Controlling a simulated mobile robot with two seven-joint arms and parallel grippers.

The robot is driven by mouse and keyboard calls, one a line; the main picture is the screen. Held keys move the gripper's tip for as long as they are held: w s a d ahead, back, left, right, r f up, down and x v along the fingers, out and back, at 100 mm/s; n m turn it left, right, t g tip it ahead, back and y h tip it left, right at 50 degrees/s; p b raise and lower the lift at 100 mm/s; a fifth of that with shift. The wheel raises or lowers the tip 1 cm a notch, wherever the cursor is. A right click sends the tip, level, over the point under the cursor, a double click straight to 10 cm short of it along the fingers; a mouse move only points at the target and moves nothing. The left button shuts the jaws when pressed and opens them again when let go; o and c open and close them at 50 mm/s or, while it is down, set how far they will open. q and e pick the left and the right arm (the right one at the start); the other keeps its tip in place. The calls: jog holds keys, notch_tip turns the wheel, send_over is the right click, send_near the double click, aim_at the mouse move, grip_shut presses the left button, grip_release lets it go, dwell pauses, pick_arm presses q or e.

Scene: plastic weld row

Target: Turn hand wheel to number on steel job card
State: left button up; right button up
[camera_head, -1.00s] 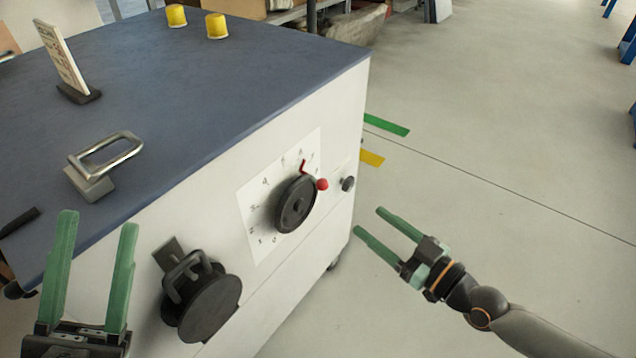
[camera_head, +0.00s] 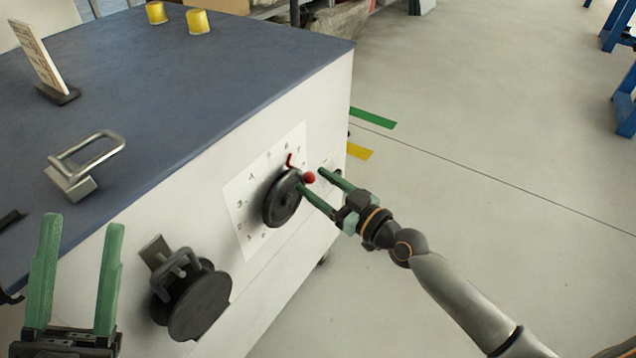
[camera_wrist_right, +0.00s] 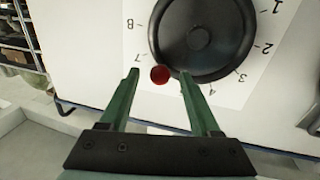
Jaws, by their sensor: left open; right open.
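The black hand wheel (camera_head: 281,200) is on the white front of the cabinet, over a numbered dial plate (camera_head: 240,209). A red knob (camera_head: 309,177) sits at the wheel's rim, near a red pointer (camera_head: 289,160). My right gripper (camera_head: 312,180) is open at the wheel's right side. In the right wrist view the red knob (camera_wrist_right: 159,75) lies between the spread fingertips, with the wheel (camera_wrist_right: 203,32) behind; contact cannot be told. The card (camera_head: 40,58) stands in a dark holder on the cabinet top; its writing is unreadable. My left gripper (camera_head: 78,222) is open and empty at the lower left.
A black round fitting with a handle (camera_head: 197,303) sticks out of the front, left of the wheel. A metal clamp-like handle (camera_head: 85,165) and two yellow caps (camera_head: 198,21) are on the blue-grey top (camera_head: 200,90).

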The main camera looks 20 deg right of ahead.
grip_shut()
dwell(0.6)
dwell(0.9)
